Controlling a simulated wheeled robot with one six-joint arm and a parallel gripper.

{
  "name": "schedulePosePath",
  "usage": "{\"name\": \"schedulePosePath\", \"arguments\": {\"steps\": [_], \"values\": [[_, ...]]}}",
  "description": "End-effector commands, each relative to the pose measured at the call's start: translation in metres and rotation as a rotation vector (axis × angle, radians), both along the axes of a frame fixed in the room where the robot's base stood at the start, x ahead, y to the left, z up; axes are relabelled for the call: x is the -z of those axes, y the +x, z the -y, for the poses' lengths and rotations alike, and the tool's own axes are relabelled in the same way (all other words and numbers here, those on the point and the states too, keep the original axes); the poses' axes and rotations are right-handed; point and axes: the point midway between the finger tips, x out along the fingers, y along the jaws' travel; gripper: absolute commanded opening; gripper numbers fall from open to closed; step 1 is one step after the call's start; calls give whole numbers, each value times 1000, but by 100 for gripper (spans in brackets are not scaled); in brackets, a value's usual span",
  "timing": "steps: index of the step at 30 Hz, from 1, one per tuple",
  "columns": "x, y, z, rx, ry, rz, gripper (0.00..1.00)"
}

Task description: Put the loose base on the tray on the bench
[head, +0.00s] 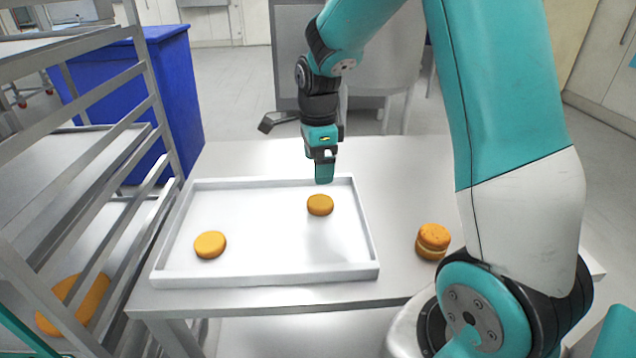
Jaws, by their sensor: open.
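A white tray (262,271) with a raised rim lies on the grey bench (398,160). Two orange-brown round bases lie flat in it, apart from each other: one base (210,245) at the front left and one base (320,205) toward the right. My gripper (323,181) points down just above and behind the right base in the picture. It is open, with nothing visible in it. One finger hides most of the other. I cannot tell whether the fingers touch the base.
A filled round (432,241), two orange discs with a paler layer between, stands on the bench right of the tray, close to my arm. A metal rack (150,95) stands at the left, with an orange item (75,303) on it. A blue bin (178,85) stands behind.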

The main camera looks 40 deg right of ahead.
Motion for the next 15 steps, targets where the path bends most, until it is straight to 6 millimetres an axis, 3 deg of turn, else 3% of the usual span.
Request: {"name": "schedulePosePath", "arguments": {"steps": [5,8,11,15], "values": [[-21,0,0,-4,0,1,90],[-30,-4,-11,-90,9,9,90],[-43,-18,-42,-349,36,36,90],[-65,-61,-107,-969,88,114,90]]}}
